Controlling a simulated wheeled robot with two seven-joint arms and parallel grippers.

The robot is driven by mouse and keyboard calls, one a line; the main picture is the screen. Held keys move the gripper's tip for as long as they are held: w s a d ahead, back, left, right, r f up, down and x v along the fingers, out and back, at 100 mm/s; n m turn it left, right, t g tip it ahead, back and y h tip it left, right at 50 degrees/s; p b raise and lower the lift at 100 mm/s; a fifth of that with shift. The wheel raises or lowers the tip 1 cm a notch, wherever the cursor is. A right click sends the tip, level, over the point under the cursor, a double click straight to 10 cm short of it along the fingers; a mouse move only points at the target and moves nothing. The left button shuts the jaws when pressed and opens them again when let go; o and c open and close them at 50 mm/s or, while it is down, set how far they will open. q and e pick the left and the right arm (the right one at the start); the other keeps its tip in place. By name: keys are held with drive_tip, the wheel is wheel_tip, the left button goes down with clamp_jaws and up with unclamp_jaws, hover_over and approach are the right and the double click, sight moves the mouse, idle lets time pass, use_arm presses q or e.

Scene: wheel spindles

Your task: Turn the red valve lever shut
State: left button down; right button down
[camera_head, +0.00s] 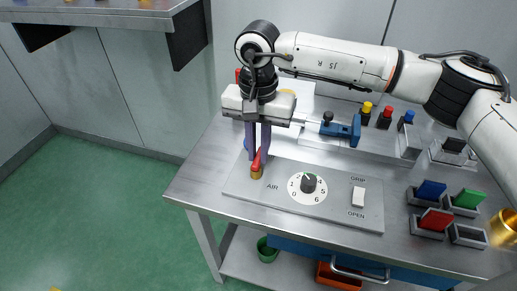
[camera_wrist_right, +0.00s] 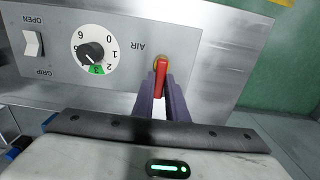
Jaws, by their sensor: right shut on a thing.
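The red valve lever (camera_head: 256,161) sits on a brass fitting at the left end of the grey panel (camera_head: 330,216), beside the word AIR. My right gripper (camera_head: 259,152) comes down from above with its purple fingers shut on the lever. In the right wrist view the lever (camera_wrist_right: 161,76) lies between the fingertips (camera_wrist_right: 163,92), its end pointing toward the gripper. The fingers partly hide it. My left gripper is not in view.
The panel also has a dial (camera_head: 308,186) and a white GRIP/OPEN rocker switch (camera_head: 358,196). A blue clamp (camera_head: 342,130) stands behind the panel. Red, blue and green blocks sit in holders at right. The table's left edge is close to the lever.

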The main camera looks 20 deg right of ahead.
sight(258, 157)
drive_tip(key=c, duration=1.8)
unclamp_jaws()
drive_tip(key=shift+o, duration=0.2)
wheel_tip(258, 157, up, 10)
drive_tip(key=shift+r+p, duration=0.2)
drive_tip(key=shift+p, duration=0.15)
